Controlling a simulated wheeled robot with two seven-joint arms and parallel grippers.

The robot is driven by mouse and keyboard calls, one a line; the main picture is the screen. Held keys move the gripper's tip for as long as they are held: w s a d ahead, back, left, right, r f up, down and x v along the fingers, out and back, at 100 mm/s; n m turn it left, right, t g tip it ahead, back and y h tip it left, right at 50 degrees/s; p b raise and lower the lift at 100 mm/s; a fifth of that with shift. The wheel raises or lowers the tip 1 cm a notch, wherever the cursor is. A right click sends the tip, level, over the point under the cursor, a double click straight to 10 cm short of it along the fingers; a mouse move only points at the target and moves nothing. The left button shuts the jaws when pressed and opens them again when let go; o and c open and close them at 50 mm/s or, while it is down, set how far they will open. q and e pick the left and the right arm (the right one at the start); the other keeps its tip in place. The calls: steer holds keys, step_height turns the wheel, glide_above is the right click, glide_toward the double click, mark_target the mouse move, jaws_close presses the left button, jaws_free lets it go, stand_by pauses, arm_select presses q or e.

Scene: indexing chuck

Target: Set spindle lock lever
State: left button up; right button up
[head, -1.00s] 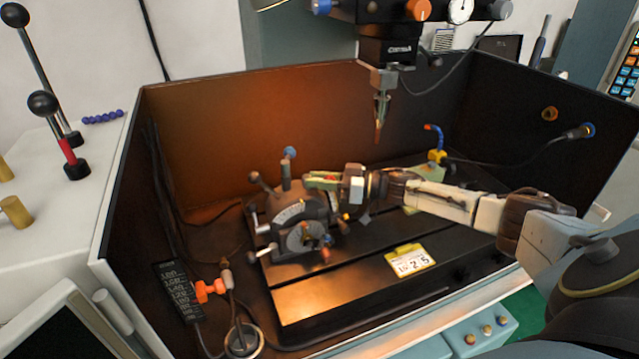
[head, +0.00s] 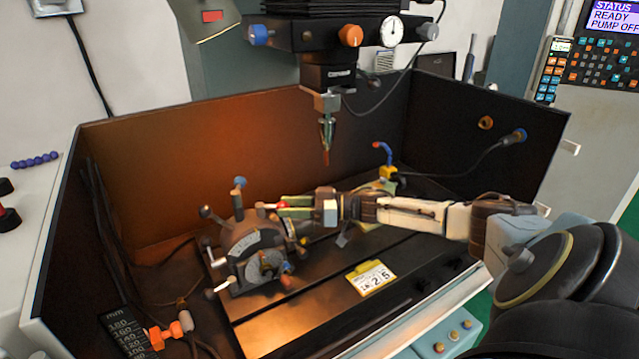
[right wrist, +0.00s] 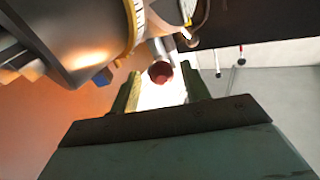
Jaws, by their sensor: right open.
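The indexing chuck (head: 245,247) is a grey, round-bodied unit with a graduated scale, on the slotted machine table. Several levers and knobs stick out of it, one with a blue top (head: 240,183). My right gripper (head: 287,207) is at the chuck's upper right side, its fingers pointing left. In the right wrist view the two greenish fingers (right wrist: 160,90) are open. A short lever with a dark red round end (right wrist: 160,72) shows in the gap between them; I cannot tell whether they touch it. The chuck's grey body (right wrist: 85,35) fills the upper left there.
The dark enclosure walls (head: 170,160) surround the table. The spindle head (head: 328,75) with its pointed tool hangs above and behind my right arm. A yellow-edged number card (head: 371,278) lies on the table. An orange-fitted hose (head: 165,336) is at front left.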

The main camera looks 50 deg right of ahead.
steer(key=v, duration=0.9)
steer(key=shift+d, duration=0.1)
